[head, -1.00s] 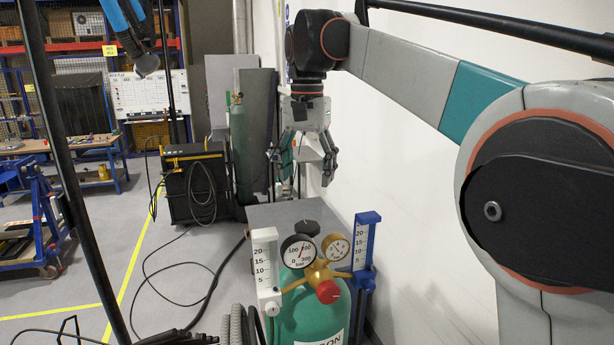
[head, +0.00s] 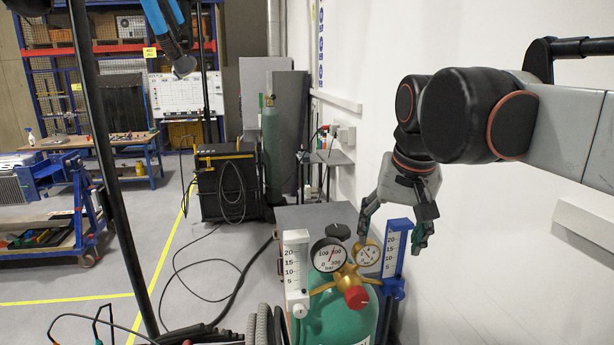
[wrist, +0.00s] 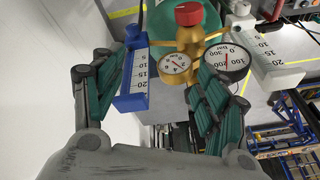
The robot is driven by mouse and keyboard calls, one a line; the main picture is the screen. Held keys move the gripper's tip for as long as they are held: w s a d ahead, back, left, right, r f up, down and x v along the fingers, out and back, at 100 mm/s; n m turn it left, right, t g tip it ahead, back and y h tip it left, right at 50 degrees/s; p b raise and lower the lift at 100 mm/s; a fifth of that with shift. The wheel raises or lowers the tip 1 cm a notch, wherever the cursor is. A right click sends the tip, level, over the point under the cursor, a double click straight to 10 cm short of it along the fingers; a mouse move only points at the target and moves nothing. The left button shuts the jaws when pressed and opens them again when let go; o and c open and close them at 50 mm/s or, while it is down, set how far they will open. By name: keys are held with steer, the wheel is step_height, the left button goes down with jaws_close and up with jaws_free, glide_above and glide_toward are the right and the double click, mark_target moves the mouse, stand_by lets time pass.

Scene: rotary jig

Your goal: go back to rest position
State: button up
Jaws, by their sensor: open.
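My gripper (head: 392,242) is open and points down, to the right of the gauges in the head view. Its two teal-padded fingers also show in the wrist view (wrist: 150,100), with nothing held between them. Below it stands a green gas cylinder (head: 338,322) with a brass regulator, a red knob (head: 356,297) and two round gauges (head: 328,255). In the wrist view the blue flowmeter (wrist: 132,90) and the small gauge (wrist: 175,66) appear between and beyond the fingers. I cannot tell whether a finger touches them.
A white wall (head: 470,240) runs close along the right side. A white flowmeter (head: 297,265) stands left of the gauges. A black welding unit (head: 228,185) and a tall green cylinder (head: 272,150) stand further back. Cables lie on the grey floor, which is open at left.

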steer(key=s+d+f+n+t, duration=0.1)
steer(key=s+d+f+t, duration=0.15)
steer(key=s+f, duration=0.5)
steer(key=s+d+f+n+t, duration=0.1)
steer(key=s+d+f+n, duration=0.15)
steer(key=s+f, duration=0.5)
step_height(320, 180, down, 30)
steer(key=b, duration=2.9)
steer(key=shift+f+m, duration=0.2)
steer(key=shift+m, duration=0.15)
